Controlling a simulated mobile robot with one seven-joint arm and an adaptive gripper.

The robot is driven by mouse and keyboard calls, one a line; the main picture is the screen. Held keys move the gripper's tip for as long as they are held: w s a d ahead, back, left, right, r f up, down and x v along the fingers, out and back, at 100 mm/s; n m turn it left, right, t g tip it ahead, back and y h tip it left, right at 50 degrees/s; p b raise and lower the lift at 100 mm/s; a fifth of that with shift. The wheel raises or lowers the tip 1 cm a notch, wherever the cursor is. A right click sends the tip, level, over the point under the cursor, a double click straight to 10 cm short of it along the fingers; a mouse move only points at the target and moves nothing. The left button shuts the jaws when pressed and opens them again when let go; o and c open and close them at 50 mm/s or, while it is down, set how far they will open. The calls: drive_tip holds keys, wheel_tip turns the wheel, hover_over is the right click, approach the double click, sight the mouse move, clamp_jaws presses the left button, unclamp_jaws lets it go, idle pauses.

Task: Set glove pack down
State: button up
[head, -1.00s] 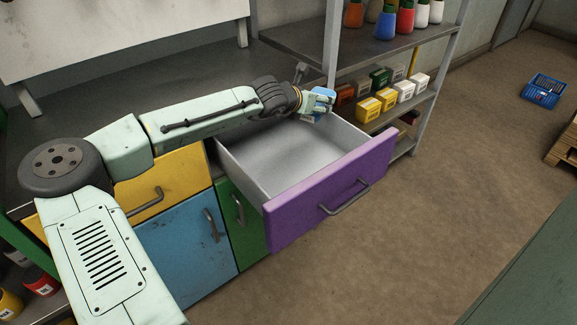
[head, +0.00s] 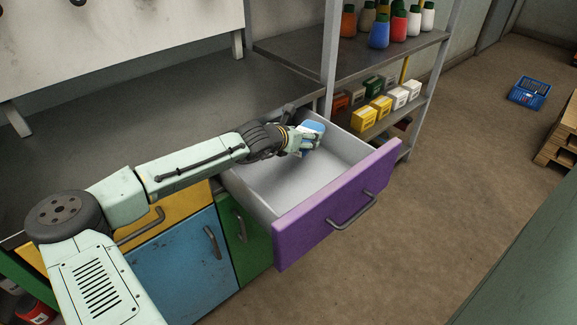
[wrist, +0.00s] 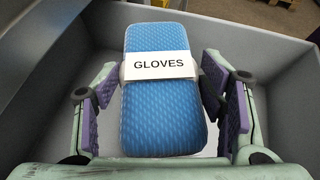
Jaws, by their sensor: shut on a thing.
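The glove pack (wrist: 162,113) is a blue, textured, rounded block with a white band reading GLOVES. In the wrist view it lies between the purple-padded fingers of my gripper (wrist: 162,95), which is shut on it. In the head view the glove pack (head: 313,127) and my gripper (head: 305,138) are at the back of the open drawer (head: 335,213), which has a purple front and grey inside. The wrist view shows grey drawer walls (wrist: 270,45) around the pack. I cannot tell whether the pack touches the drawer floor.
The drawer's floor (head: 275,180) is bare in front of my gripper. A metal shelf (head: 290,52) with bottles and small boxes stands behind to the right. The dark worktop (head: 150,110) is on the left. A blue crate (head: 529,93) lies on the floor far right.

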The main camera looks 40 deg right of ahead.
hover_over(302, 168)
wheel_tip(302, 168, down, 4)
drive_tip(key=shift+s+f+p, duration=0.1)
drive_tip(key=shift+p, duration=0.3)
drive_tip(key=shift+a+f+p, duration=0.1)
drive_tip(key=shift+f+p, duration=0.45)
drive_tip(key=shift+f, duration=1.8)
drive_tip(key=shift+f, duration=0.15)
drive_tip(key=o, duration=1.2)
drive_tip(key=shift+o, duration=0.2)
